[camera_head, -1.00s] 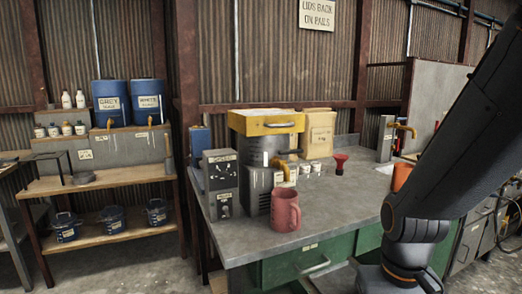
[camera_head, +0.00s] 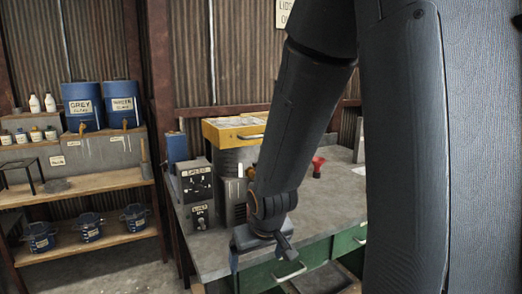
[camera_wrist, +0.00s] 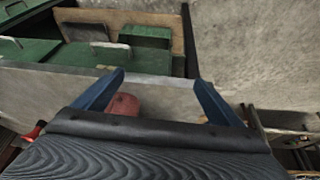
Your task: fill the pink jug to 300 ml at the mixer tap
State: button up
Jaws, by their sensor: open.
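The pink jug shows in the wrist view (camera_wrist: 124,104) as a reddish-pink rounded patch between my fingers, partly covered by the gripper body. In the head view my arm hides it. My gripper (camera_wrist: 159,84) is open, with its two blue fingers well apart; I cannot tell how close they are to the jug. The mixer (camera_head: 232,160) stands on the grey bench under a yellow hopper (camera_head: 236,130). A small part of its orange tap (camera_head: 251,171) shows beside my arm. The jug's fill level is not visible.
A grey control box (camera_head: 196,184) stands left of the mixer. A red funnel (camera_head: 318,167) is on the bench to the right. Green drawers (camera_head: 262,275) sit under the bench front. Shelves with blue drums (camera_head: 82,106) and pots are at the left.

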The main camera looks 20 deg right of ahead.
jog(key=w+d+r+t+y+p, duration=0.1)
jog(key=w+d+r+t+p, duration=0.4)
jog(key=w+d+r+t, duration=0.95)
jog(key=shift+n+g, duration=0.4)
jog(key=shift+g, duration=0.25)
jog(key=shift+w+a+r+p, duration=0.3)
jog(key=shift+w+r, duration=0.15)
jog(key=shift+w, duration=0.8)
jog(key=shift+w+a+r+p, duration=0.2)
jog(key=shift+w+r, duration=0.25)
jog(key=shift+w, duration=0.85)
jog(key=shift+w+a+r+p, duration=0.2)
jog(key=shift+w+r+p, duration=0.2)
jog(key=shift+w, duration=0.85)
jog(key=c, duration=1.5)
jog(key=shift+d, duration=0.1)
